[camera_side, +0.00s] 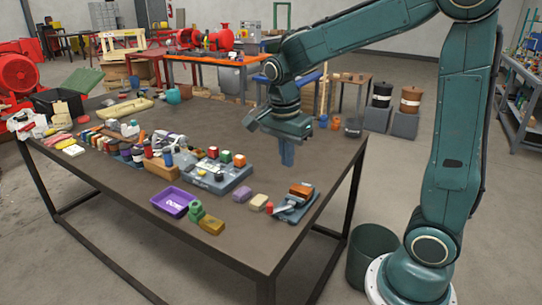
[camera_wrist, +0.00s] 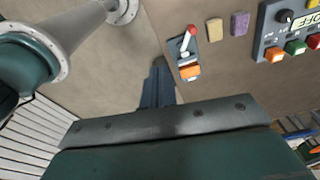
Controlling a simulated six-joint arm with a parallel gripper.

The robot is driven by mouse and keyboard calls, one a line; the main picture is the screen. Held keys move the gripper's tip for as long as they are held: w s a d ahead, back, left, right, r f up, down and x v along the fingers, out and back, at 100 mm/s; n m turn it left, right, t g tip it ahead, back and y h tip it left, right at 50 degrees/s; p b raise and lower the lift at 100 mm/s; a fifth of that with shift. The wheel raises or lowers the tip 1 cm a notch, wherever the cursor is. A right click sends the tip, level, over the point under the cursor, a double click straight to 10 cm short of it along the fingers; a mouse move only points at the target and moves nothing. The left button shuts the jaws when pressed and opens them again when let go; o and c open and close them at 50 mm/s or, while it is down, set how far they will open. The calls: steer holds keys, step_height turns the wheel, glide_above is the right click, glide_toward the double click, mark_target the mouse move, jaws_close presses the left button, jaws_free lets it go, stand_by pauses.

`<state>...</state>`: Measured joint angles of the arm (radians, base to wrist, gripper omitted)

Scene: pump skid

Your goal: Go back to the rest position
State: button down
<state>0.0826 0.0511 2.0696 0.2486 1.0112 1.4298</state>
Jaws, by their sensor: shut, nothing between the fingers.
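My gripper (camera_side: 287,153) hangs above the right part of the brown table (camera_side: 262,112), with its blue-grey fingers pointing down. The fingers are closed together with nothing between them. In the wrist view my gripper (camera_wrist: 157,68) shows at the middle, over the table's edge and the floor. No object touches it in either view. My arm reaches in from the right in the side view.
Below my gripper stand a lever switch box (camera_side: 296,205), a control panel (camera_side: 212,176) with coloured buttons and a purple tray (camera_side: 174,202). The lever box (camera_wrist: 185,52) and panel (camera_wrist: 290,30) also show in the wrist view. A dark bin (camera_side: 372,255) stands on the floor.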

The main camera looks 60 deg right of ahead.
steer(key=s+a+r+n+t, duration=0.2)
steer(key=s+a+n+t, duration=0.1)
steer(key=s+n, duration=0.4)
steer(key=s+a+r+n+t+y, duration=0.1)
steer(key=s+a+r+n+t, duration=0.1)
steer(key=s+n, duration=0.5)
steer(key=shift+s+a+r+n+t+y, duration=0.3)
steer(key=shift+a+r+n, duration=0.55)
steer(key=shift+n, duration=2.05)
steer(key=shift+w, duration=0.1)
